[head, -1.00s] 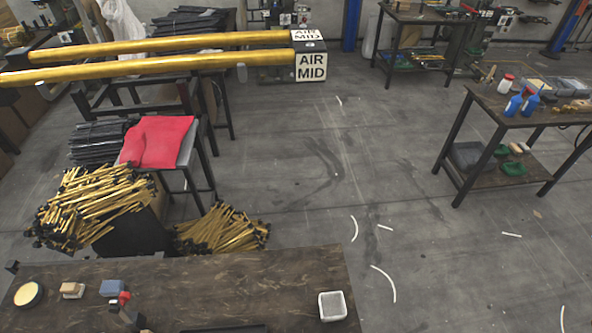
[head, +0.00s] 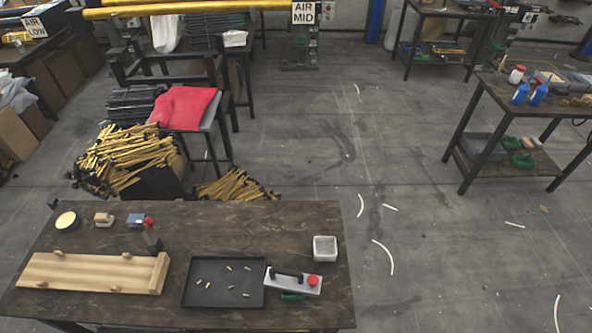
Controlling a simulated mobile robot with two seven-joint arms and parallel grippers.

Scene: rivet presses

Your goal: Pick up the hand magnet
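The hand magnet appears to be the pale flat block (head: 300,286) with a black handle and a round red knob. It lies near the right front part of the dark wooden table (head: 320,215). Its left end is at the right edge of a black tray (head: 223,303), and I cannot tell whether they touch. The tray holds several small brass-coloured pieces. A green item shows just in front of the block. Neither of my grippers is in view.
Brass rods (head: 125,160) are piled behind. Floor at right is clear up to another bench (head: 520,115).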

